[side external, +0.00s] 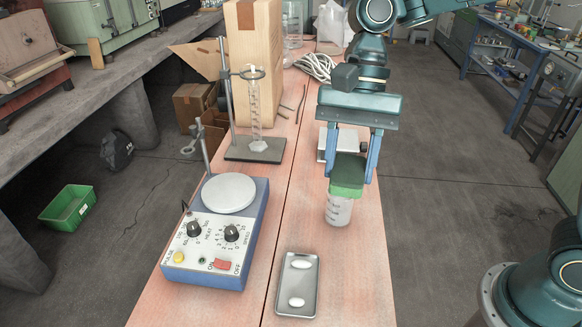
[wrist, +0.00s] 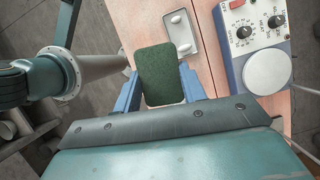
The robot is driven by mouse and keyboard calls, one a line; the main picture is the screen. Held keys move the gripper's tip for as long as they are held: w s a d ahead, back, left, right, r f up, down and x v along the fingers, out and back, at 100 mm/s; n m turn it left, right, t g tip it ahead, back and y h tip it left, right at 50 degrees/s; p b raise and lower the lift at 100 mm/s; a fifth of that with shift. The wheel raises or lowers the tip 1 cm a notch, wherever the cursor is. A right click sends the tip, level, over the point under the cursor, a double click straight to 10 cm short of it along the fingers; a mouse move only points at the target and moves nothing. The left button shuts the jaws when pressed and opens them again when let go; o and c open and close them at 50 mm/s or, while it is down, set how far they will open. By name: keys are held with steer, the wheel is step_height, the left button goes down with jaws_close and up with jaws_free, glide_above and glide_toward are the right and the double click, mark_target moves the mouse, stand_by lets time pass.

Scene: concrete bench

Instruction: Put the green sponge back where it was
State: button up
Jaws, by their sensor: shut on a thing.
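The green sponge (side external: 347,176) is held between the two fingers of my gripper (side external: 352,172), which is shut on it. In the side view its dark top and bright green front edge show. In the wrist view the sponge (wrist: 159,74) fills the gap between the fingertips of my gripper (wrist: 160,85). A clear graduated beaker (side external: 339,211) shows directly below the sponge in the side view. I cannot tell whether the sponge touches its rim. The wrist view does not show the beaker.
A metal tray (side external: 298,283) with two white pieces lies at the front. A blue hotplate stirrer (side external: 217,231) stands to the left. Behind it are a stand with a glass cylinder (side external: 255,120) and a cardboard box (side external: 252,60). A white box (side external: 327,146) is behind my gripper.

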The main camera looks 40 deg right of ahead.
steer(key=shift+n+g, duration=0.3)
steer(key=shift+n, duration=0.5)
steer(key=s, duration=0.1)
steer(key=s+d, duration=0.1)
steer(key=s, duration=0.1)
steer(key=s+d, duration=0.1)
steer(key=s, duration=0.1)
steer(key=shift+s, duration=0.15)
steer(key=shift+f, duration=0.1)
glide_above(361, 277)
steer(key=w+d, duration=0.1)
step_height(361, 277, down, 16)
steer(key=shift+f, duration=1.85)
steer(key=shift+f, duration=0.15)
steer(key=o, duration=0.9)
